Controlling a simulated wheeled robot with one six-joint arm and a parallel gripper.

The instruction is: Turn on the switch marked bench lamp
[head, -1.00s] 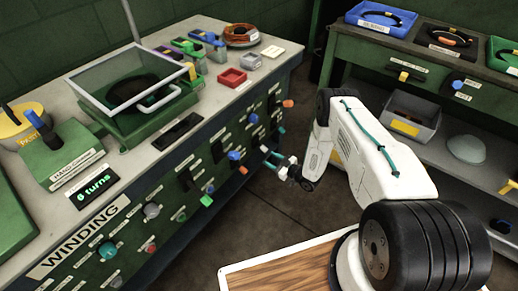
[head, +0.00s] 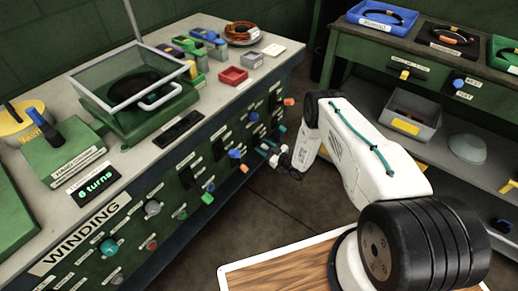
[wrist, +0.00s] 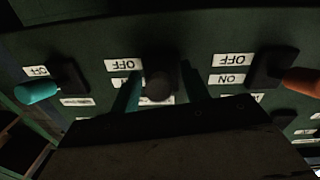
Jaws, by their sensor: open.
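My gripper (head: 268,150) is at the front panel of the green bench (head: 165,185), below the bench top. In the wrist view its two teal fingers (wrist: 158,92) are open on either side of a dark switch lever (wrist: 157,80); whether they touch it I cannot tell. The wrist picture is upside down and dim. OFF and ON labels sit beside the dark lever. A teal lever (wrist: 38,92) is to its left and an orange lever (wrist: 302,82) to its right. No label reading "bench lamp" is legible, so I cannot tell which switch is the named one.
Other levers and knobs crowd the panel, among them a blue one (head: 235,153), a green one (head: 207,198) and an orange one (head: 289,101). A wood-topped surface (head: 285,268) lies in front. A shelf unit (head: 350,45) stands on the right. Floor between is clear.

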